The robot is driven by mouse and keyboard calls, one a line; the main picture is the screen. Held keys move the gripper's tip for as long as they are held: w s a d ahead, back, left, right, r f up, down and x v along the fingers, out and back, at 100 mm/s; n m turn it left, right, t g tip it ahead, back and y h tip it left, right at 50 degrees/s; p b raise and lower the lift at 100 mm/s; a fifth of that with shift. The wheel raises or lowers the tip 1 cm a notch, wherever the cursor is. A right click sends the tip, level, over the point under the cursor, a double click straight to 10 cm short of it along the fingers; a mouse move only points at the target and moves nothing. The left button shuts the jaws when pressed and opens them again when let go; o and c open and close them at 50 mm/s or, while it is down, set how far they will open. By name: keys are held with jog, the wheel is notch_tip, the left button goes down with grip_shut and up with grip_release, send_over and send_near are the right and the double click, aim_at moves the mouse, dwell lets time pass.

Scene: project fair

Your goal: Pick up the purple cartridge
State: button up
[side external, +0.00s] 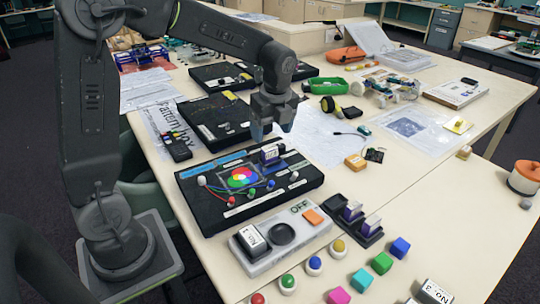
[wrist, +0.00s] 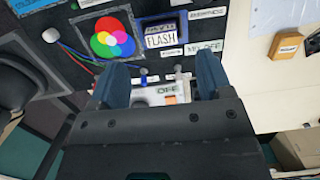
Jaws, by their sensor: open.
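My gripper (side external: 273,128) is open and empty, above the black board with the coloured circles. In the wrist view its two blue-grey fingers (wrist: 163,78) stand wide apart. Two purplish cartridges with white labels, one (side external: 352,211) and another (side external: 371,225), stand in a black holder (side external: 338,200) right of the board. A further dark, purplish-blue block with a white label (side external: 271,154) stands on the board's far part. In the wrist view a block labelled FLASH (wrist: 161,38) shows just beyond the fingers. I cannot tell which one the task names.
The black board (side external: 210,209) carries knobs and wires. A grey unit marked OFF (side external: 315,230) lies in front of it with a white block and an orange button. Several coloured cubes and knobs are at the front. An orange box (side external: 355,162) lies behind the holder.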

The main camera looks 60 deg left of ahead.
aim_at(270, 148)
jog(key=shift+w+a+f, duration=0.1)
jog(key=shift+a+f, duration=0.15)
jog(key=shift+f, duration=1.55)
jog(key=shift+a+f, duration=0.2)
jog(key=shift+f, duration=1.55)
jog(key=shift+c, duration=0.2)
jog(key=c, duration=1)
jog(key=shift+o, duration=0.2)
jog(key=shift+r, duration=0.15)
